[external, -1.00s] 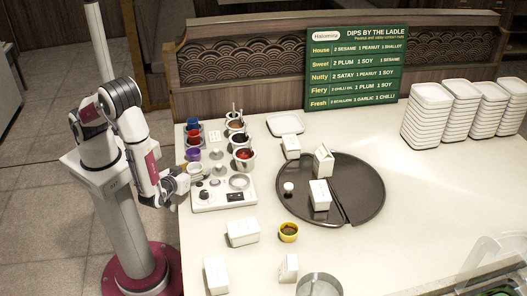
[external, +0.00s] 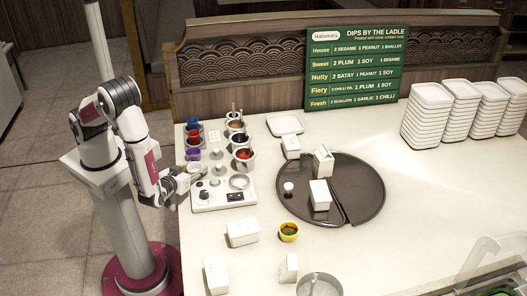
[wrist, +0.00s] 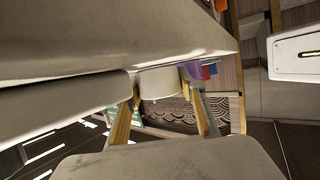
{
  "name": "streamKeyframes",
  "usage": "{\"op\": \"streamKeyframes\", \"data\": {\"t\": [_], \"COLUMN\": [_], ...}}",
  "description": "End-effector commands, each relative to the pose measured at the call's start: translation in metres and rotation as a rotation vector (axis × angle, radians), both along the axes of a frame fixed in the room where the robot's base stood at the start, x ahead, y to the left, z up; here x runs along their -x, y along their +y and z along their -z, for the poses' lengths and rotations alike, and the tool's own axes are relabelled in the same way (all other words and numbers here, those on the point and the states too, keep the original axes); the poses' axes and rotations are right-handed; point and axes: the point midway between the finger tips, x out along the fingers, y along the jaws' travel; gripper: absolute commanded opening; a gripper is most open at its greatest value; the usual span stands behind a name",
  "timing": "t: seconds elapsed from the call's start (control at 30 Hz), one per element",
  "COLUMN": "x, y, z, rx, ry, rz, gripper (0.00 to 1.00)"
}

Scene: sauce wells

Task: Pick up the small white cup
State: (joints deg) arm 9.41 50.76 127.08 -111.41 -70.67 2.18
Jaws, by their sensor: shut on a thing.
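The small white cup (wrist: 158,83) shows in the wrist view between the two yellowish finger pads of my gripper (wrist: 165,118). In the external view, my gripper (external: 186,179) is at the left edge of the counter, shut on the small white cup (external: 195,167). It is beside the white station with the sauce wells, just in front of a purple cup. The cup is partly hidden by the fingers, and I cannot tell whether it is clear of the surface.
A purple cup (external: 193,154) and red and blue cups stand behind the held cup. Sauce pots with ladles (external: 243,158) stand to their right. A white dial unit (external: 222,197) lies close by. A dark round tray (external: 362,190) and white cartons occupy the middle counter.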

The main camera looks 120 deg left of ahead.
Motion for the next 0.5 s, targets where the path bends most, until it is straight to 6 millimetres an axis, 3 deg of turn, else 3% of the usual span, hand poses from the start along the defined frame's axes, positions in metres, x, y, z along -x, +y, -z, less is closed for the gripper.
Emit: {"op": "streamKeyframes", "data": {"t": [0.5], "x": [0.000], "y": [0.000], "z": [-0.041], "rx": [-0.001], "ry": [-0.003], "rz": [0.000], "gripper": [0.19]}}
